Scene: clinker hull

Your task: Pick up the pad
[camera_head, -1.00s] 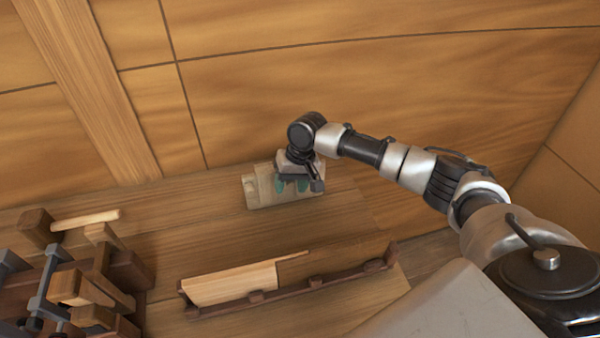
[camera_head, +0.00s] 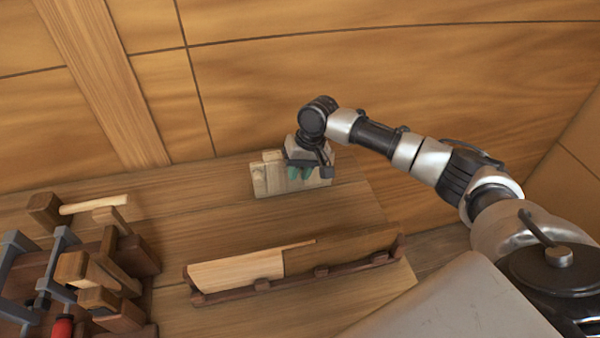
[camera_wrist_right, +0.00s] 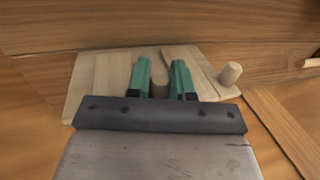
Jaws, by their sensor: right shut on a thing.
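My right gripper (camera_head: 301,175) points down over a pale wooden board (camera_head: 261,181) at the back of the bench, near the planked wall. In the right wrist view its green fingers (camera_wrist_right: 160,85) are shut on a small brownish-grey piece (camera_wrist_right: 159,89), which seems to be the pad or its grip. Most of this piece is hidden by the fingers and palm. The pale board shows behind the fingers (camera_wrist_right: 92,88), with a short round peg (camera_wrist_right: 230,73) at its right. I cannot tell if the held piece is clear of the board. My left gripper is not in view.
A long dark-edged wooden rack (camera_head: 320,271) with a pale board (camera_head: 237,271) stands in front of the gripper. Wooden clamps and blocks (camera_head: 95,270) crowd the bench at left. Bare bench (camera_head: 205,220) lies between. The wall (camera_head: 260,90) is close behind.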

